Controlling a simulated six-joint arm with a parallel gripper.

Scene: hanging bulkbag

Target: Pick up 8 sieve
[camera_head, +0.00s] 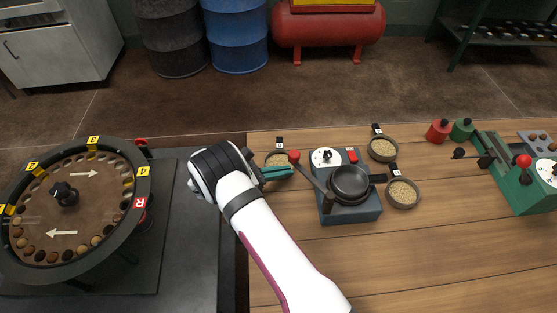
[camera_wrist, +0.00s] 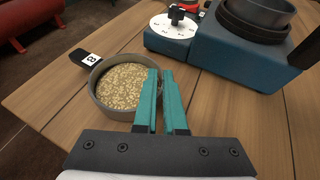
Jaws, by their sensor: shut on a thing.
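The 8 sieve (camera_wrist: 120,87) is a round grey pan of pale grains with a dark handle and a white "8" tag, in the wrist view left of centre. In the head view the sieve (camera_head: 277,158) is at the left end of the wooden table, partly hidden by my gripper (camera_head: 290,171). My gripper (camera_wrist: 160,76) has its teal fingers close together at the sieve's right side, shut on its rim. The sieve looks level and low over the table; whether it touches the wood I cannot tell.
A blue-grey machine (camera_head: 350,207) with a dial and stacked dark pans (camera_head: 350,184) stands right of the sieve. Two other grain sieves, one behind (camera_head: 383,148) and one beside it (camera_head: 403,192), lie farther right. A numbered round carousel (camera_head: 75,210) is at left.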

